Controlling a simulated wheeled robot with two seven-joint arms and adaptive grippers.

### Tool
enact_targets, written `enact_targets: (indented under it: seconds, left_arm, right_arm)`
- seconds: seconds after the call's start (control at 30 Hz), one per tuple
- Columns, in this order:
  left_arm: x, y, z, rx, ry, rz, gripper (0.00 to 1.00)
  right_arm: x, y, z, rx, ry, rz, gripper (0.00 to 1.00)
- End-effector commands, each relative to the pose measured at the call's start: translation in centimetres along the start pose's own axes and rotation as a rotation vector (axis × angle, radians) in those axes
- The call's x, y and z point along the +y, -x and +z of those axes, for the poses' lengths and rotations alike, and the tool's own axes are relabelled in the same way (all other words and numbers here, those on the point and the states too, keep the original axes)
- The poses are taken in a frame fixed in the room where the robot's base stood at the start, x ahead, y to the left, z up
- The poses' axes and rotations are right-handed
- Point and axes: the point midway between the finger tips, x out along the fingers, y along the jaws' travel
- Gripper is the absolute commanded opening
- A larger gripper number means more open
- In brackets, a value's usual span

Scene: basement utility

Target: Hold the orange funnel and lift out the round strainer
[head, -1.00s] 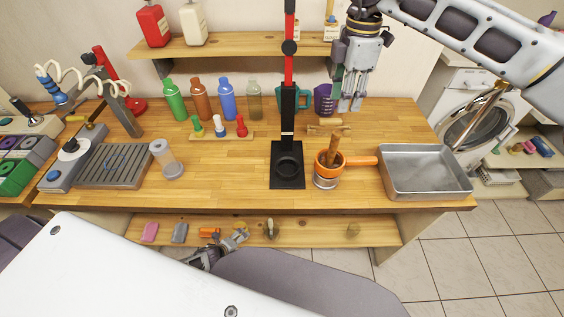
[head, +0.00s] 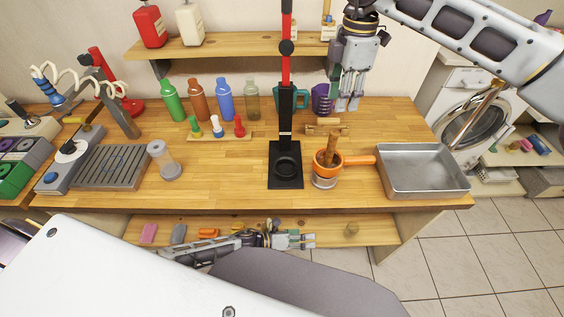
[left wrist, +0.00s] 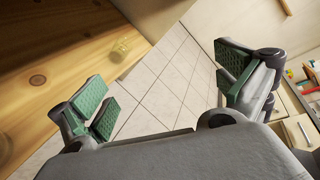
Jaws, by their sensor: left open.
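The orange funnel (head: 357,160) stands upright on the workbench, right of the black stand, its handle pointing right. A brown wooden piece (head: 329,152) sticks up out of its bowl. A round silver piece (head: 323,183) shows under the bowl; I cannot tell whether it is the strainer. My left gripper (head: 310,240) is low in front of the bench, at lower shelf height, below the funnel. In the left wrist view its green-padded fingers (left wrist: 165,95) are wide apart and empty. My right gripper (head: 349,106) hangs fingers down behind the funnel, apart from it; its finger opening is unclear.
A metal tray (head: 421,192) sits right of the funnel. The black stand (head: 286,183) with its red column rises on the left. The bench edge and lower shelf (head: 376,231) are near my left arm.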

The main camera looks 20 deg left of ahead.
Motion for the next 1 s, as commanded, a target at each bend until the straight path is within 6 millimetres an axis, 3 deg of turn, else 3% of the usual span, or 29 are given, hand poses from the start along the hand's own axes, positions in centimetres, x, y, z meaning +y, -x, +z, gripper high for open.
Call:
enact_targets:
  seconds: [0.2,0.43,0.8,1.0]
  left_arm:
    - [-7.6,-0.9,-1.6,0.075,-0.198,-0.213,1.0]
    - [-14.8,0.0,-2.7,0.111,-0.34,-0.439,1.0]
    - [-24.2,4.7,1.3,0.059,-0.328,-0.755,1.0]
    - [-28.0,7.6,3.3,0.038,-0.318,-0.899,1.0]
  right_arm:
    - [0.0,0.0,0.0,0.0,0.0,0.0,0.36]
    - [0.0,0.0,0.0,0.0,0.0,0.0,0.36]
    - [0.0,0.0,0.0,0.0,0.0,0.0,0.36]
    - [0.0,0.0,0.0,0.0,0.0,0.0,0.36]
